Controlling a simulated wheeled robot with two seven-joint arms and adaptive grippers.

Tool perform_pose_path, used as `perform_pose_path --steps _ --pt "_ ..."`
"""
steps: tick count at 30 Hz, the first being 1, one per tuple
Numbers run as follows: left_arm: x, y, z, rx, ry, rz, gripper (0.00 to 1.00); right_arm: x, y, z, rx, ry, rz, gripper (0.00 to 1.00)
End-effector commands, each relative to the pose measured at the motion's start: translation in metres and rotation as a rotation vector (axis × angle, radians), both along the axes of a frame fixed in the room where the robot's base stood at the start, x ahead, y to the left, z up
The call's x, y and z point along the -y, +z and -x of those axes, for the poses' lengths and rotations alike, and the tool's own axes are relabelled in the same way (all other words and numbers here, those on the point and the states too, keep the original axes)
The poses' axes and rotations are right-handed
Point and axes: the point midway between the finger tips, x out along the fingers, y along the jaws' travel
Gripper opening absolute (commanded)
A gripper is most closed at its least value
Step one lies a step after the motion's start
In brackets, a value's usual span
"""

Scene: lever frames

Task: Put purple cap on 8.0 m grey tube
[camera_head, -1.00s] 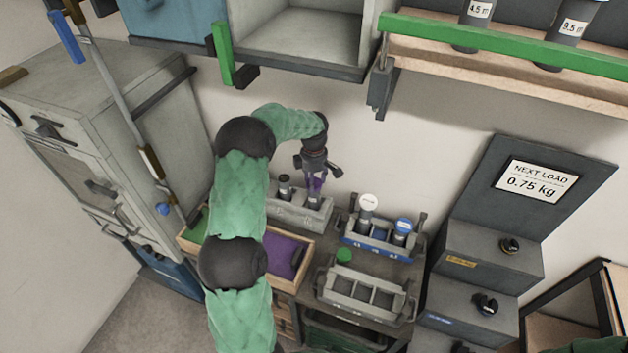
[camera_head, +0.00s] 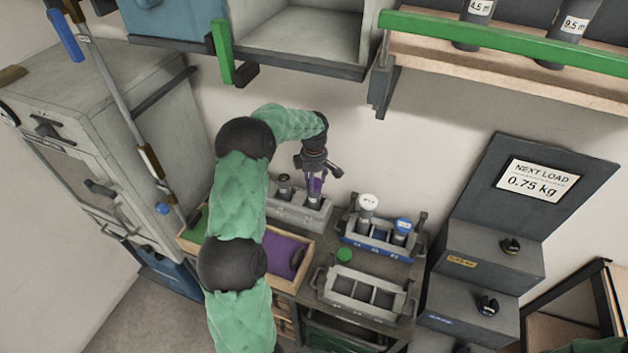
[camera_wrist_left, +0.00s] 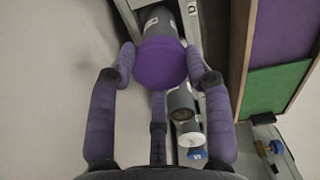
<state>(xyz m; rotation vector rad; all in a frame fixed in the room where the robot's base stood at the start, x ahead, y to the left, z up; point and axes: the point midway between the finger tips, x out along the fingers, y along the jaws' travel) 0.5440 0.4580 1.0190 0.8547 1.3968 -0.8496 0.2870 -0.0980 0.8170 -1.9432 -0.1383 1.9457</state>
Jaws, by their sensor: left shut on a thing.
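The purple cap (camera_wrist_left: 160,63) is between the fingers of my left gripper (camera_wrist_left: 163,75), which is shut on it. In the left wrist view a wide grey tube (camera_wrist_left: 157,20) with a white label is directly beyond the cap; I cannot tell whether the cap is seated on it. In the head view my left gripper (camera_head: 315,181) points down over a grey tube (camera_head: 314,203) in the grey rack (camera_head: 282,212). The cap is mostly hidden there by the fingers. The label's figure cannot be read. My right gripper is not in view.
A second grey tube (camera_head: 284,187) stands in the same rack. A blue-marked rack (camera_head: 372,246) to the right holds a white-capped tube (camera_head: 367,207) and a blue-capped tube (camera_head: 402,229). An empty grey rack (camera_head: 362,296), a green cap (camera_head: 344,255) and a purple-lined tray (camera_head: 304,262) are nearer.

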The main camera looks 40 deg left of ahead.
Motion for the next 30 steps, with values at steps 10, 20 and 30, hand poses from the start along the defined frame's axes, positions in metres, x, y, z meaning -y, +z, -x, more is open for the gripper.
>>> perform_pose_path --steps 10,20,30 --pt "0.0 -0.0007 0.0 0.0 0.0 0.0 0.33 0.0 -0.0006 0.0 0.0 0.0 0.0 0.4" --pt "0.0 -0.0064 0.0001 0.0 0.0 0.0 0.33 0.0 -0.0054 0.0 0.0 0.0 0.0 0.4" --pt "0.0 -0.007 0.0001 0.0 0.0 0.0 0.33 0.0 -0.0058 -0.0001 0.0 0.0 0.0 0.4"
